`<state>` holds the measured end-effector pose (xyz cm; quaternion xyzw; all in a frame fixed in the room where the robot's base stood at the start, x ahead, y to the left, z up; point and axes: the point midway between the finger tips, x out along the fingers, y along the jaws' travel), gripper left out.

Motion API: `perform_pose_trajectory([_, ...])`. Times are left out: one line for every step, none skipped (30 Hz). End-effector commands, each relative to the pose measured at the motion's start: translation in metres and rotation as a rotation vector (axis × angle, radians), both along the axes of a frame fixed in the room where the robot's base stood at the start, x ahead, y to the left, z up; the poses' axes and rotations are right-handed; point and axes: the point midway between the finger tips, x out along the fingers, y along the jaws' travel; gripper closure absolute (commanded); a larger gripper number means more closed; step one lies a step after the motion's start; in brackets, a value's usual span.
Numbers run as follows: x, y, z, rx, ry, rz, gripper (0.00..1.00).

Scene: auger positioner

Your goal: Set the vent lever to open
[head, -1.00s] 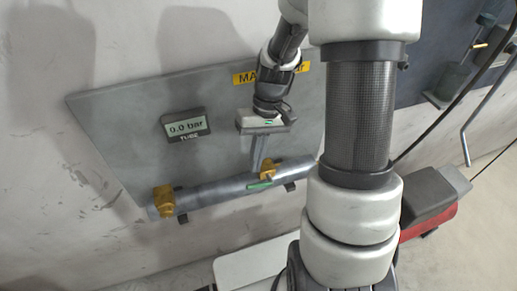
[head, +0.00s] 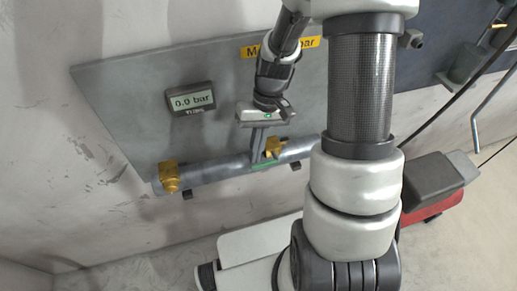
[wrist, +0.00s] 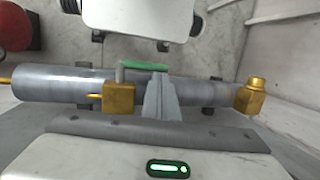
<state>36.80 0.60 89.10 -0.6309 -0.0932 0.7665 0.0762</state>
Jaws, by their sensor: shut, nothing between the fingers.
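The vent lever, a green-gripped bar (wrist: 143,67), lies along the grey pipe (wrist: 60,84) near a brass valve block (wrist: 119,98). In the head view the green lever (head: 262,167) shows at the pipe's lower edge and the brass block (head: 273,146) just right of my fingers. My gripper (head: 257,158) is shut and empty, its fingers reaching down over the pipe beside the block. In the wrist view my gripper (wrist: 157,80) has its fingertips near the right end of the green bar. I cannot tell if they touch it.
A brass end fitting (head: 169,176) sits at the pipe's left end. A gauge (head: 190,98) on the grey wall panel (head: 130,110) reads 0.0 bar. A yellow label (head: 308,43) is partly hidden by my arm. Bare wall lies left of the panel.

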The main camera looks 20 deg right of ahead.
Motion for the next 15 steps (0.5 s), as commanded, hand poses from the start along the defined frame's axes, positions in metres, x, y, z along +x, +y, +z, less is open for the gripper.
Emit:
perform_pose_trajectory([-0.001, 0.000, -0.001, 0.001, 0.003, 0.001, 1.00])
perform_pose_trajectory([-0.001, 0.000, -0.001, 0.001, 0.003, 0.001, 1.00])
perform_pose_trajectory([-0.001, 0.000, -0.001, 0.001, 0.004, 0.001, 1.00])
perform_pose_trajectory([-0.001, 0.000, -0.001, 0.001, 0.004, 0.001, 1.00])
perform_pose_trajectory([-0.001, 0.000, 0.000, 0.001, 0.004, 0.001, 1.00])
perform_pose_trajectory([-0.001, 0.000, 0.000, 0.001, 0.004, 0.001, 1.00])
perform_pose_trajectory([-0.001, 0.000, 0.001, 0.001, 0.004, 0.001, 1.00])
perform_pose_trajectory([-0.001, 0.000, 0.002, 0.001, 0.004, 0.001, 1.00])
perform_pose_trajectory([-0.001, 0.000, 0.003, 0.001, 0.004, 0.001, 1.00])
perform_pose_trajectory([-0.001, 0.000, 0.005, 0.001, 0.004, 0.001, 1.00])
perform_pose_trajectory([-0.001, 0.000, 0.006, 0.001, 0.004, 0.001, 1.00])
perform_pose_trajectory([-0.001, 0.000, 0.009, 0.001, 0.004, 0.001, 1.00])
perform_pose_trajectory([-0.001, 0.000, 0.010, 0.001, 0.004, 0.001, 1.00])
perform_pose_trajectory([-0.001, 0.000, 0.012, 0.001, 0.004, 0.001, 1.00])
perform_pose_trajectory([-0.001, 0.000, 0.014, 0.001, 0.004, 0.001, 1.00])
